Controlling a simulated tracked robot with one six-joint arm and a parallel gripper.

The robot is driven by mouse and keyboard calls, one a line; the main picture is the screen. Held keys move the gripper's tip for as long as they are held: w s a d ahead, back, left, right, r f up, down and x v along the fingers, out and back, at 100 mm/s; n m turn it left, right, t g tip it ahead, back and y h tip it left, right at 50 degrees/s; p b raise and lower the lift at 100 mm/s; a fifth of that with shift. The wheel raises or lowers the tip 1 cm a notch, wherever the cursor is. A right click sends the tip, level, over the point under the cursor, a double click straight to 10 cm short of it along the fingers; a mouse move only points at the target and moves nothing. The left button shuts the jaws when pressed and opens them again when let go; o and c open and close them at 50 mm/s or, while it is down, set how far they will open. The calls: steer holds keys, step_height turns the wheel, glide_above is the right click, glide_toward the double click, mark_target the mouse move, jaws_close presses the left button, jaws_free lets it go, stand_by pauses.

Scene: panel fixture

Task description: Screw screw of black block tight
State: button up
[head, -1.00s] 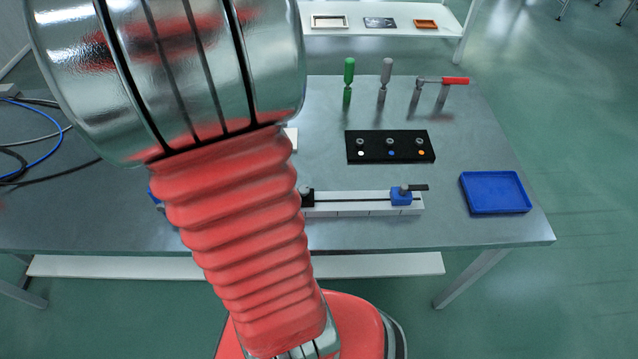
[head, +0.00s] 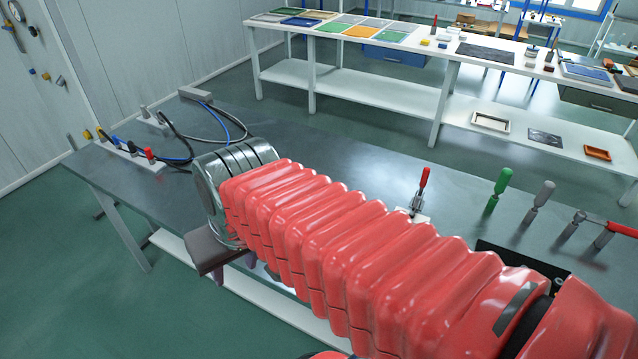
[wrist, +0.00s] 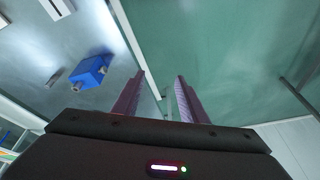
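The black block (head: 492,246) lies on the steel table at the right in the head view. My red arm covers most of it, and its screws cannot be seen now. The block is not in the wrist view. My gripper (head: 216,272) is at the table's front edge, far to the left of the block. In the wrist view my gripper (wrist: 160,76) has its two fingers apart with nothing between them.
A small blue block with metal knobs (wrist: 91,72) shows in the wrist view. A red-handled clamp (head: 420,190) stands behind my arm. Cables (head: 205,122) and a row of coloured connectors (head: 125,146) are at the table's far left. The table's middle back is clear.

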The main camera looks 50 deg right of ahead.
steer(key=shift+s+a+r+n+t, duration=0.1)
steer(key=shift+a+r+n+t, duration=0.25)
steer(key=shift+a, duration=0.25)
steer(key=shift+w+a+r+n+t, duration=0.1)
steer(key=shift+a+r+n+t, duration=0.2)
steer(key=shift+a+n, duration=0.25)
steer(key=shift+s+a+r+n+t, duration=0.1)
steer(key=shift+a+r+n+t, duration=0.2)
steer(key=shift+a, duration=0.35)
steer(key=shift+c, duration=1)
steer(key=shift+d, duration=0.1)
